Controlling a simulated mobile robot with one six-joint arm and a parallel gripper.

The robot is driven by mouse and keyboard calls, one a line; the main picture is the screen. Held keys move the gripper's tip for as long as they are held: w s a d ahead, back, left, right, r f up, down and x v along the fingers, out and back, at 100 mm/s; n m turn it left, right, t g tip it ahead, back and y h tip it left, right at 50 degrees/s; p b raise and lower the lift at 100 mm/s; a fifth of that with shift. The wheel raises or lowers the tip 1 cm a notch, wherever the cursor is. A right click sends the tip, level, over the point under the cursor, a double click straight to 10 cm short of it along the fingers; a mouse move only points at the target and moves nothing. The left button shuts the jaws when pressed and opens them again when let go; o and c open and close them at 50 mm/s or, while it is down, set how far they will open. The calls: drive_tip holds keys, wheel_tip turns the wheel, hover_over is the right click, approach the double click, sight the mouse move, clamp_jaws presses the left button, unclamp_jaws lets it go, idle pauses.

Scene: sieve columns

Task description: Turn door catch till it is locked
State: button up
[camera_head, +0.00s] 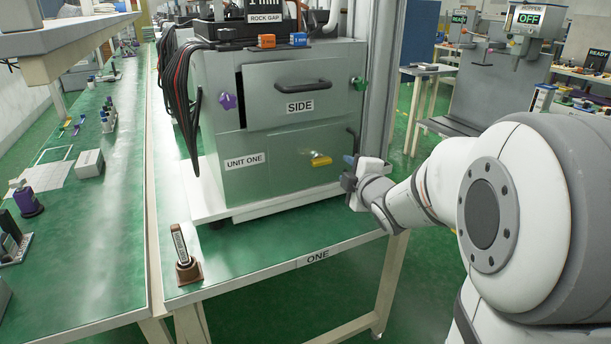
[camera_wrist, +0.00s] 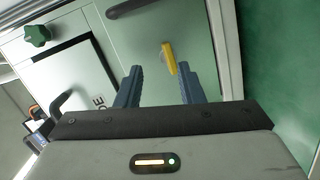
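The door catch is a small yellow lever (camera_head: 320,160) on the lower door (camera_head: 285,153) of the grey cabinet marked UNIT ONE. It lies nearly level in the head view. My gripper (camera_head: 348,170) is right of the catch in the head view. In the wrist view its blue fingers (camera_wrist: 159,67) are open, and the catch's near end shows between their tips, closer to the right finger. I cannot tell whether they touch.
Above is a panel marked SIDE (camera_head: 300,92) with a black handle, a dark gap at its left edge, and purple (camera_head: 228,101) and green (camera_head: 358,84) knobs beside it. A metal post (camera_head: 377,80) stands right of the cabinet. A brown-based holder (camera_head: 188,270) stands on the green bench.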

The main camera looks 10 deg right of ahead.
sight(323, 163)
drive_tip(key=w+a+f+n+y+b, duration=0.1)
drive_tip(key=w, duration=0.2)
drive_tip(key=w+a+f+n+t+y+b, duration=0.1)
drive_tip(key=w+n, duration=0.1)
drive_tip(key=w, duration=0.1)
drive_tip(key=w+a+f+n+y, duration=0.1)
drive_tip(key=w+a, duration=0.1)
drive_tip(key=w, duration=0.1)
drive_tip(key=shift+b, duration=0.4)
drive_tip(key=shift+c, duration=0.5)
clamp_jaws()
